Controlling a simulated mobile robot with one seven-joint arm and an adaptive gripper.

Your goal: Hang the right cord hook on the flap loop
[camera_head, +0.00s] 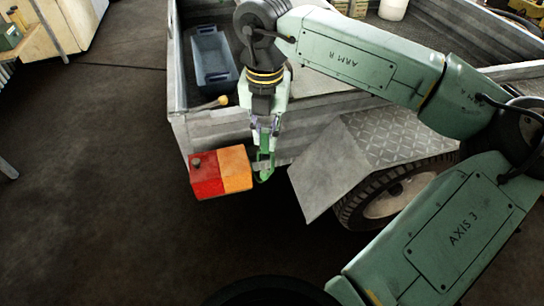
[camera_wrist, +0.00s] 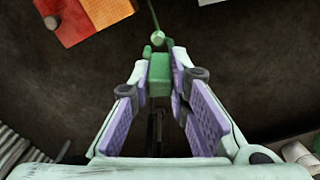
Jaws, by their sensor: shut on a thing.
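My gripper (camera_head: 264,133) points down beside the rear corner of the grey trailer, just above and right of the red and orange tail lamp. It is shut on a green hook (camera_head: 265,164), which hangs below the fingertips. In the wrist view, the green hook body (camera_wrist: 159,76) sits between the purple pads of my gripper (camera_wrist: 161,66). A thin green cord (camera_wrist: 153,16) runs from it to the top edge, past a pale green bead (camera_wrist: 158,38). I cannot make out the flap loop in either view.
The tail lamp (camera_head: 221,172) is close to the hook; it also shows in the wrist view (camera_wrist: 88,14). A mudguard (camera_head: 345,165) and wheel (camera_head: 395,195) stand to the right. A blue crate (camera_head: 212,57) lies in the trailer bed.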

